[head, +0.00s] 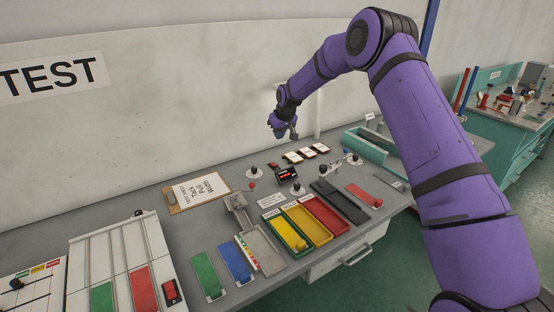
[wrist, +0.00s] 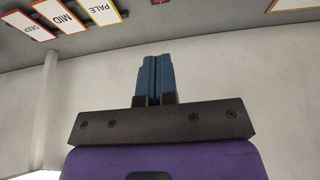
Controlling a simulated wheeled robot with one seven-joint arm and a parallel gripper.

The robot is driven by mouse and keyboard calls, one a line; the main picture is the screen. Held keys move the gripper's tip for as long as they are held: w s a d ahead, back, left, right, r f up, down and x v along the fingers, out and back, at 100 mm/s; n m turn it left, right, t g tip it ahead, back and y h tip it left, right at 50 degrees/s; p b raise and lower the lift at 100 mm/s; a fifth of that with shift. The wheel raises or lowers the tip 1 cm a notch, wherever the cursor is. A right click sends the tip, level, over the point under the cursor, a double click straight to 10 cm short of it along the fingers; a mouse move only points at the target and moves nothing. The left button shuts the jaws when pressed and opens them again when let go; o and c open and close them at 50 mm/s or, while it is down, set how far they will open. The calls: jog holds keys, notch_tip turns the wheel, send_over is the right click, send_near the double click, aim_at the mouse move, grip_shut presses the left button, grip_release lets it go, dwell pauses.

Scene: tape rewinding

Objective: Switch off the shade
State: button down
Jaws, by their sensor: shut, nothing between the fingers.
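Three small labelled panels lie in a row at the back of the bench, below my gripper in the head view. In the wrist view they show at the top left: one seems to read DEEP (wrist: 25,26), the middle one reads MID (wrist: 58,16), and the third reads PALE (wrist: 100,11). They have white faces with red, orange and yellowish borders. I cannot tell whether any is lit. My gripper (head: 293,135) hangs above the back of the bench, apart from the panels. Its blue fingers (wrist: 157,62) are together and empty.
A black device with a red display (head: 287,174) stands in front of the panels. Small levers with round bases (head: 296,189) stand nearby. Coloured trays (head: 305,224) and a clipboard (head: 197,191) lie further forward and left. A teal open box (head: 366,152) is to the right.

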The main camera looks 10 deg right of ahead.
send_over(276, 165)
jog(key=w, duration=0.2)
jog(key=f, duration=0.9)
jog(key=shift+s+a+f, duration=0.1)
jog(key=shift+s+a, duration=0.1)
jog(key=shift+s, duration=0.05)
jog(key=f, duration=0.1)
jog(key=s+f, duration=0.1)
jog(key=f, duration=0.1)
jog(key=shift+d, duration=0.2)
jog(key=shift+s+f, duration=0.25)
jog(key=shift+f, duration=0.15)
jog(key=shift+s+d+f, duration=0.2)
jog(key=shift+s+f, duration=0.25)
jog(key=shift+f, duration=0.2)
jog(key=shift+w+r, duration=0.1)
jog(key=shift+w, duration=0.05)
jog(key=shift+w+a+r, duration=0.2)
jog(key=shift+w+r, duration=0.1)
jog(key=shift+w, duration=0.25)
